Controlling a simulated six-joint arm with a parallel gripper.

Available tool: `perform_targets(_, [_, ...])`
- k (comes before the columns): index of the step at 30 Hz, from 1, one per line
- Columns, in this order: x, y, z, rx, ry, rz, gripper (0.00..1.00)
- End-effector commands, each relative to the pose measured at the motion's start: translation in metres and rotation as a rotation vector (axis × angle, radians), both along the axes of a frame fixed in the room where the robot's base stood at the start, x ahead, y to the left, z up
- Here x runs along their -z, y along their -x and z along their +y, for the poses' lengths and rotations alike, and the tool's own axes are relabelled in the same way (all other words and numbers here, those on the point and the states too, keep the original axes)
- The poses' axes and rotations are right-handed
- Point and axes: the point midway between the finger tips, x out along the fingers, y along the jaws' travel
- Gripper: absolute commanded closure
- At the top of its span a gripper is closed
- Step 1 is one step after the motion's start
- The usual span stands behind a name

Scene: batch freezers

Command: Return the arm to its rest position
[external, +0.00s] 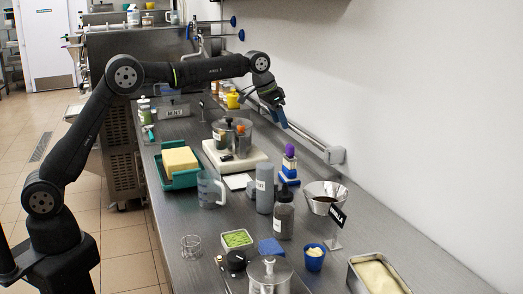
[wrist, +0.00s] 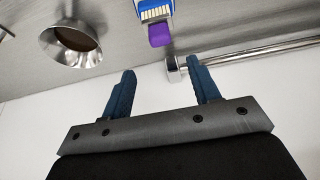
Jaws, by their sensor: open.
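My gripper (external: 278,110) is raised above the back part of the steel counter, near the wall, its blue fingers pointing down and to the right. In the wrist view my gripper (wrist: 162,90) has its two blue fingers spread apart, with nothing between them. My arm stretches from its base at the lower left, up and across the counter. In the external view the gripper is clear of the objects on the counter.
A wall rail (external: 300,131) runs close to the gripper. Below stand a scale (external: 236,160) with a pot, a purple-topped blue item (external: 290,163), bottles (external: 265,188), a metal bowl (external: 326,193), a green tray (external: 181,180) and a tub (external: 376,277). The air above the counter's front is free.

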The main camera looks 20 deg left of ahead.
Motion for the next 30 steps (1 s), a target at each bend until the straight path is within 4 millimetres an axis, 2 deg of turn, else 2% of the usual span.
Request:
perform_targets(5, [0.019, -0.005, -0.005, 0.0, -0.002, 0.002, 0.44])
perform_targets(21, [0.116, -0.033, -0.033, -0.001, -0.003, 0.002, 0.44])
perform_targets(24, [0.095, -0.033, -0.033, 0.0, 0.002, -0.003, 0.44])
perform_targets(30, [0.076, -0.032, -0.032, 0.0, 0.0, 0.0, 0.44])
